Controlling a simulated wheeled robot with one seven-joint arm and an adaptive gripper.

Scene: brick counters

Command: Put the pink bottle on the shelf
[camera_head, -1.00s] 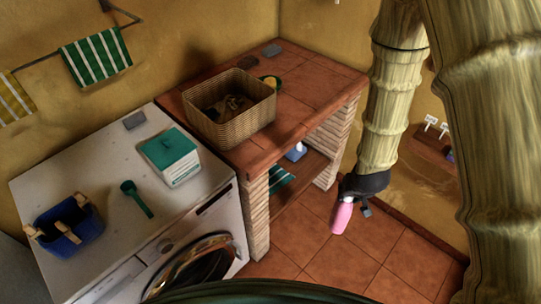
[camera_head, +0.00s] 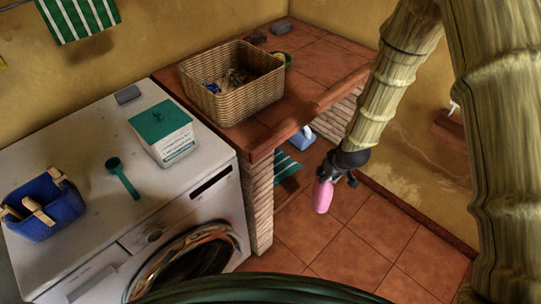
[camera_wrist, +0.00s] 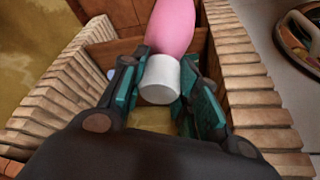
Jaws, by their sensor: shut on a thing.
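The pink bottle (camera_head: 323,196) hangs below my gripper (camera_head: 334,172) in the head view, in front of the brick counter's open side. In the wrist view my gripper (camera_wrist: 154,95) is shut with its teal pads on either side of the bottle's white cap (camera_wrist: 159,80), and the pink body (camera_wrist: 171,27) extends beyond it. The shelf (camera_head: 291,190) is the lower board under the tiled counter, between brick pillars. A striped teal cloth (camera_head: 287,166) and a blue-and-white box (camera_head: 302,138) show on it. The rest of the shelf is hidden by the counter top and a pillar.
The tiled counter top (camera_head: 312,67) carries a wicker basket (camera_head: 232,87). A brick pillar (camera_head: 258,205) stands at the shelf's near end, beside the washing machine (camera_head: 200,214). On the machine are a blue peg basket (camera_head: 45,208), a teal scoop (camera_head: 122,178) and a teal-lidded box (camera_head: 162,133).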

